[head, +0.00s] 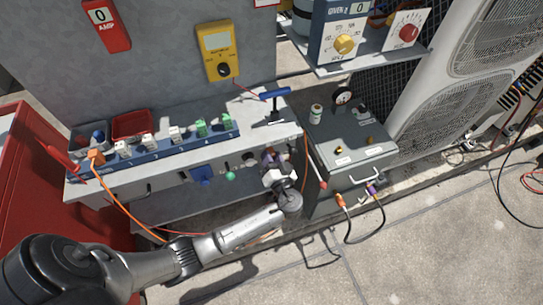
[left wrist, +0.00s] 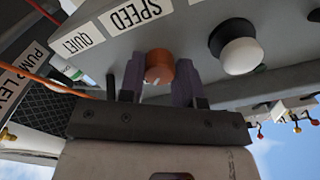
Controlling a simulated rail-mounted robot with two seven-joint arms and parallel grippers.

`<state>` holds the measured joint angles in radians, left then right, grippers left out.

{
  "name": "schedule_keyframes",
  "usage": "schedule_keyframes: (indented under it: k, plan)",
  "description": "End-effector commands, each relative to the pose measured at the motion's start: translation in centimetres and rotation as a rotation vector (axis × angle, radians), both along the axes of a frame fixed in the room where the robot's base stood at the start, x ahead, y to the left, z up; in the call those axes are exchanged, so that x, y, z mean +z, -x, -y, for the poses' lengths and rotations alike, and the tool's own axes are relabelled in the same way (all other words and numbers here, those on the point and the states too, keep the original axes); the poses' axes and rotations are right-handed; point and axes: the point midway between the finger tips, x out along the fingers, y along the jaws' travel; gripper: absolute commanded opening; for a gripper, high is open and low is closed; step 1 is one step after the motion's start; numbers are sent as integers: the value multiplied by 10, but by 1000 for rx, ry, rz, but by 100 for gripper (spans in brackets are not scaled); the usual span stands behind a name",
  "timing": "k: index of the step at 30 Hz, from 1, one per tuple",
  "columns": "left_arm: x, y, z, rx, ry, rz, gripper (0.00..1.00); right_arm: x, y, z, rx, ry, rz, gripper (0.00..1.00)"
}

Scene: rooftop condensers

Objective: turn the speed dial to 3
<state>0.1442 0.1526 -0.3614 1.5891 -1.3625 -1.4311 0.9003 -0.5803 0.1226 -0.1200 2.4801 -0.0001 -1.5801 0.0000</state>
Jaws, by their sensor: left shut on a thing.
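The speed dial (left wrist: 159,67) is an orange-brown round knob with a short pale mark on its lower part, in the left wrist view. In the head view my left gripper (head: 272,160) is at the front panel of the grey bench, where the gripper hides the dial. No numbers around the dial are legible. My right gripper is not in view.
A white knob with a black base (left wrist: 238,50) is close right of the dial.

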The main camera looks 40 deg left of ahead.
Motion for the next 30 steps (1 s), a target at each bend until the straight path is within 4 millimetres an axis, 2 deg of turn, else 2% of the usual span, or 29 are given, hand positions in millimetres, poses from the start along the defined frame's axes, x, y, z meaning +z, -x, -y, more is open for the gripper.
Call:
schedule_keyframes:
  k: [12,13,20,30]
  plan:
    - [0,0,0,-1,-4,-6,7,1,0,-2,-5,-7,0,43]
    - [0,0,0,0,-5,-5,34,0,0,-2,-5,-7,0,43]
    - [0,0,0,0,-4,-5,56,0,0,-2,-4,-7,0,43]
    - [0,2,5,-1,-2,-6,57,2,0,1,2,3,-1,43]
